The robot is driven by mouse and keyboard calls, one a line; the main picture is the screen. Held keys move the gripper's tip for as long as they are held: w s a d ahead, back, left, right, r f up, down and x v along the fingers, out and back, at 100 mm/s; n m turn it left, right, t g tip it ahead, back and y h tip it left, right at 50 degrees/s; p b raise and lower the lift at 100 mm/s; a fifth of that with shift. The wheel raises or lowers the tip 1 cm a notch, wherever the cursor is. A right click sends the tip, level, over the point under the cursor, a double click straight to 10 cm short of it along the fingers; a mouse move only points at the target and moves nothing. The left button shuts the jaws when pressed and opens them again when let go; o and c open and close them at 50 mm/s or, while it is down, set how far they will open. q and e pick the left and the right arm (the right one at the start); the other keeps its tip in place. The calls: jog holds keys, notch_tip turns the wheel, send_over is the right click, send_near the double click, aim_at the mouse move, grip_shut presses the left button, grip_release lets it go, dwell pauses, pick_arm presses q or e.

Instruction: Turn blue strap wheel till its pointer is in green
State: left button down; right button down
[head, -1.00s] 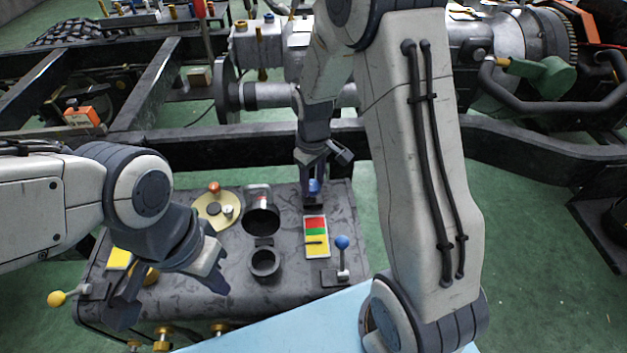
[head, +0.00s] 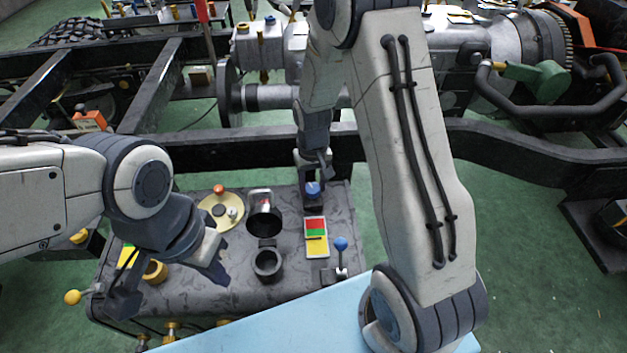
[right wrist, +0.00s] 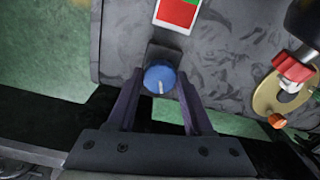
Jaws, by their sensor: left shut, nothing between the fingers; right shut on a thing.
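The blue strap wheel (head: 313,189) is a small round knob on a dark block at the far edge of the dark bench. It also shows in the right wrist view (right wrist: 160,80), with a white line on its face. My right gripper (head: 314,180) is shut on it, a finger on either side. The red, green and yellow strip (head: 316,246) lies just nearer than the wheel. Its thin black pointer (head: 315,237) appears at the border of green and yellow. My left gripper (head: 170,284) is shut and empty over the bench's left part.
A blue-ball lever (head: 341,246) stands right of the strip. Dark round cups (head: 267,264) and a pale yellow disc (head: 212,214) stand left of it. A yellow-ball lever (head: 74,297) sticks out left. The chassis frame (head: 235,152) runs behind the bench.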

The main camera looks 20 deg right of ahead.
aim_at(313, 188)
jog(key=shift+m, duration=0.5)
jog(key=shift+c, duration=1.5)
grip_release()
notch_tip(313, 188, up, 11)
jog(key=p, duration=0.2)
jog(key=shift+f, duration=0.2)
